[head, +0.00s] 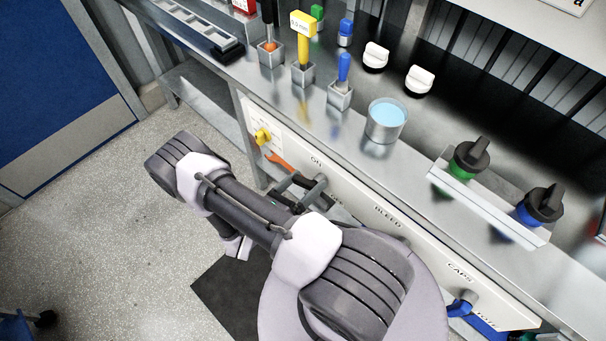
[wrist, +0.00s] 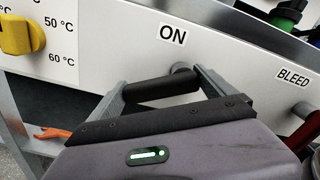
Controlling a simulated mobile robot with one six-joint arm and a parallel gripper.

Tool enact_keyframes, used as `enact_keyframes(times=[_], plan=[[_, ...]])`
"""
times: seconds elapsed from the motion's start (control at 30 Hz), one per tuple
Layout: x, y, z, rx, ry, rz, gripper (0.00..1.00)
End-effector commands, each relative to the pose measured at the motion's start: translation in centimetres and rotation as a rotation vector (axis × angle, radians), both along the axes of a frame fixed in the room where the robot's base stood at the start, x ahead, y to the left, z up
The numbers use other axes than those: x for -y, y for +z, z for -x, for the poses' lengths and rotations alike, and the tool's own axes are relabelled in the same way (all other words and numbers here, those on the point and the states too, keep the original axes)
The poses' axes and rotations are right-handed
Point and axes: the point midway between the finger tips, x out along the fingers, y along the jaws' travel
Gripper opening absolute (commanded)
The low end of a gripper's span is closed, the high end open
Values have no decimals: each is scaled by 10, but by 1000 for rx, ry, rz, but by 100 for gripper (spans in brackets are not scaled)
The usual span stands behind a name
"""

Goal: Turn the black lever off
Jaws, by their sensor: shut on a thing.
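The black lever (wrist: 160,88) sticks out from a round pivot on the white front panel, just under the ON label, and lies roughly level, pointing left in the wrist view. My gripper (wrist: 163,84) has its two fingers around the lever, one at its free left end and one at the pivot end. In the head view my gripper (head: 297,188) is at the panel below the ON label, and the arm hides part of it. The lever itself is hard to make out there.
A yellow knob (wrist: 22,35) with temperature marks is left of the lever. A red handle (wrist: 303,132) is right, under BLEED. A blue lever (head: 460,306) is further right. A cup (head: 385,121) stands on the steel counter.

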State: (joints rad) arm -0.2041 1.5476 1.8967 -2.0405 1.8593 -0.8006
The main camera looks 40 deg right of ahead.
Motion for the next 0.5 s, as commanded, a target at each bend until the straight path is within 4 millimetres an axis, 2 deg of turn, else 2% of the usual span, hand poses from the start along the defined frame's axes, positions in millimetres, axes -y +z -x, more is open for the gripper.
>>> enact_keyframes(times=[0.5], plan=[[1, -15, 11, -486, 1, 36, 21]])
